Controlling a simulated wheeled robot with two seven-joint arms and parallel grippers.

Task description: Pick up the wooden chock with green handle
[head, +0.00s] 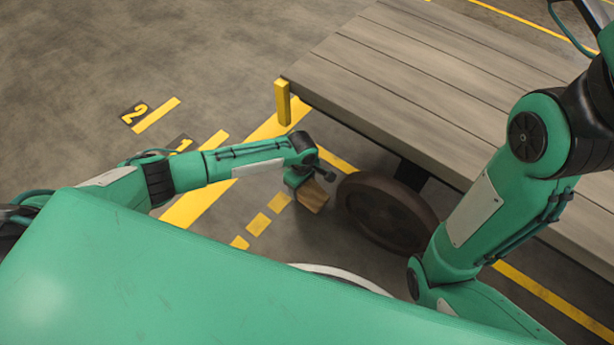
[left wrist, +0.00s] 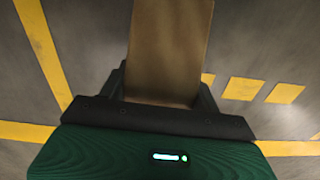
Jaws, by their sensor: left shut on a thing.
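The wooden chock (head: 312,196) is a tan-brown block beside the dark wheel in the head view. My left gripper (head: 303,180) is at it and shut on it. In the left wrist view the chock (left wrist: 169,45) sticks out between the dark fingers of the gripper (left wrist: 163,88). I cannot make out the chock's green handle. Whether the chock touches the floor or hangs just above it, I cannot tell. My right arm shows on the right, but its gripper is out of view.
A plank-topped cart (head: 420,75) with a yellow corner post (head: 283,102) fills the upper right. Its dark wheel (head: 385,212) stands close to the right of the chock. Yellow lines and dashes (head: 259,224) mark the grey floor. The floor on the upper left is clear.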

